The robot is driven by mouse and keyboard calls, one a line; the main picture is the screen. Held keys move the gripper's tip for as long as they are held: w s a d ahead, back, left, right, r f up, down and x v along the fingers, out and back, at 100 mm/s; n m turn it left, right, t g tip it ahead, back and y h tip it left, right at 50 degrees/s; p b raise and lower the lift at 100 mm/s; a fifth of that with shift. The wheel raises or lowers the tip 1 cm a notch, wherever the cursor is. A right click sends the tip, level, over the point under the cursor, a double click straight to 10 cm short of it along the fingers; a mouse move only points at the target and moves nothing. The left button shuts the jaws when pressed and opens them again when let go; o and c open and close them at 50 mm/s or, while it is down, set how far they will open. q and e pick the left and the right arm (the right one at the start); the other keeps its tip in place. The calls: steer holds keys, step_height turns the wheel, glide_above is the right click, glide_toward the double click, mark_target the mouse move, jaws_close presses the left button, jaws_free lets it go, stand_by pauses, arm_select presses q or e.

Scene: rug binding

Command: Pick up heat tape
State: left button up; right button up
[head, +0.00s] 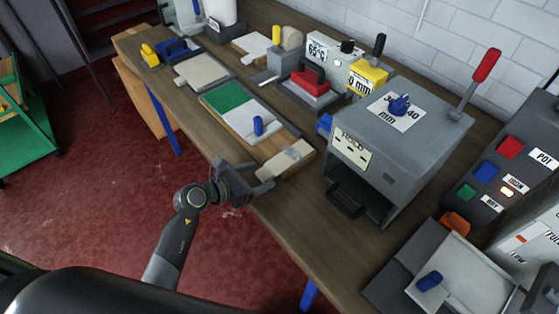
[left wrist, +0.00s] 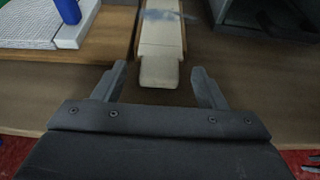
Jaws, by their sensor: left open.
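A pale strip that looks like the heat tape (head: 287,159) lies on a narrow wooden holder (head: 271,174) near the bench's front edge. In the left wrist view the pale strip (left wrist: 160,45) runs straight ahead, its rounded near end sticking out past the holder. My left gripper (head: 262,177) is open and empty at the bench's front edge, close to the holder. In the left wrist view its two fingertips (left wrist: 158,72) stand to either side of the strip's near end, apart from it. I cannot tell the height gap. My right gripper is not in view.
A grey press box (head: 398,130) with an open front stands right of the holder. A control panel (head: 505,180) is at the right. Bare bench (head: 300,215) shows in front.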

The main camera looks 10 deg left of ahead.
arm_select(q)
steer(key=shift+w+d+f, duration=0.2)
steer(key=shift+w+d, duration=0.1)
steer(key=shift+w, duration=0.1)
steer(key=shift+c, duration=0.6)
steer(key=c, duration=0.9)
steer(key=shift+c, duration=0.2)
steer(key=shift+r, duration=0.1)
